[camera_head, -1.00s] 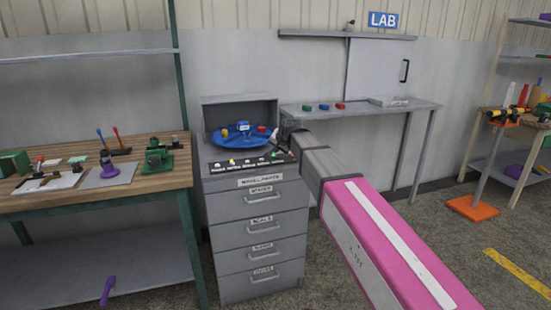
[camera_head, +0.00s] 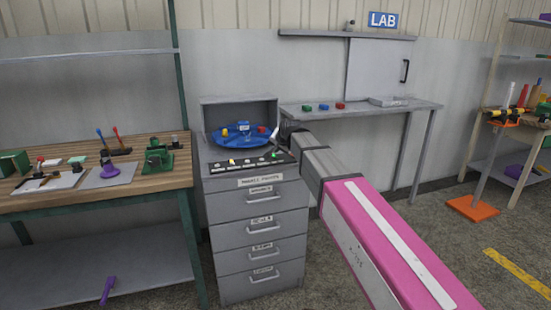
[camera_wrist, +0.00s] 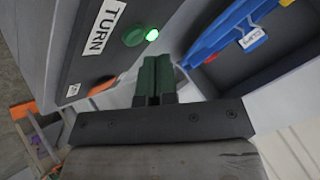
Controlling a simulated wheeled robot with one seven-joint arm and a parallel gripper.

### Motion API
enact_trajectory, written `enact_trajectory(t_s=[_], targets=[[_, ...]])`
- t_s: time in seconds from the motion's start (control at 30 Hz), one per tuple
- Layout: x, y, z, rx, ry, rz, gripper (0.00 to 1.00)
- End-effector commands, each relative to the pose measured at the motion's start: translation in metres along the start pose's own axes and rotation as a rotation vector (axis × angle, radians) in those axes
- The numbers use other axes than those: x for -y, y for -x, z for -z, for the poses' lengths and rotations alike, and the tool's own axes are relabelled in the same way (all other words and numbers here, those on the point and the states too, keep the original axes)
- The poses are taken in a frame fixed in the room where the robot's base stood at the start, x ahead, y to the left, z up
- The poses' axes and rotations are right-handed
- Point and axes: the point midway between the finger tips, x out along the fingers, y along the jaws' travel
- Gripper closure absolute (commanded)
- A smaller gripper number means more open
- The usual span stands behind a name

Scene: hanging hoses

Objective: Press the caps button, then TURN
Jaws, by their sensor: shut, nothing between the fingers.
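My gripper (camera_wrist: 156,78) shows in the wrist view with its green fingers together and nothing between them. The fingertips are close to the TURN label (camera_wrist: 103,27) and a green round button (camera_wrist: 134,36) with a bright green light (camera_wrist: 152,35) beside it. I cannot tell whether the fingers touch the button. A blue turntable (camera_wrist: 215,35) with a small blue tagged bin (camera_wrist: 252,38), its tag seeming to read CAPS, is to the right. In the head view the turntable (camera_head: 240,138) sits on the grey drawer cabinet, above the dark button panel (camera_head: 246,161). The caps button cannot be singled out.
Labelled drawers (camera_head: 262,233) fill the cabinet front. A wooden workbench (camera_head: 100,190) with tools stands at the left. A grey wall shelf (camera_head: 380,108) with coloured blocks is behind my arm. An orange stand (camera_head: 472,208) is at the right.

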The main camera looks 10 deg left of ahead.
Motion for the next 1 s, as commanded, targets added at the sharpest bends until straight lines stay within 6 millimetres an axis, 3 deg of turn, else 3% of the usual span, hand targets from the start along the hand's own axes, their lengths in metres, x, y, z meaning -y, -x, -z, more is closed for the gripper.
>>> enact_trajectory(t_s=[1.0], targets=[[-0.0040,-0.0054,-0.0039,0.000,0.000,0.000,1.00]])
